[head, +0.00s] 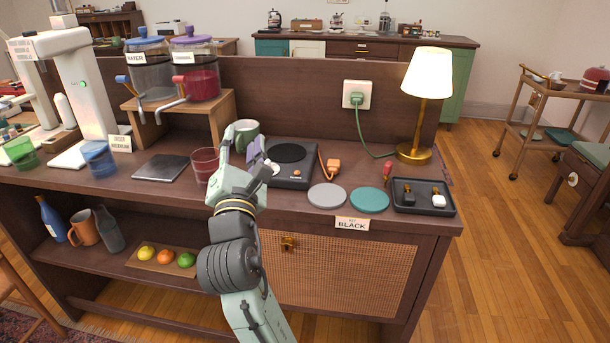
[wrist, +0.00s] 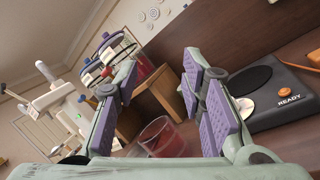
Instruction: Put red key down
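A small red item (head: 387,171), probably the red key, shows at the back left edge of the black tray (head: 424,210) on the right of the counter. I cannot tell whether it stands in the tray or just behind it. A black key (head: 408,198) and a white key (head: 438,200) lie in the tray. My gripper (head: 243,152) is over the middle of the counter, well left of the tray. In the wrist view, its purple-padded fingers (wrist: 160,78) are spread apart with nothing held between them.
A dark hot-plate device (head: 290,178), grey coaster (head: 327,196) and teal coaster (head: 370,200) lie to the right. A lit lamp (head: 425,80) stands behind the tray.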

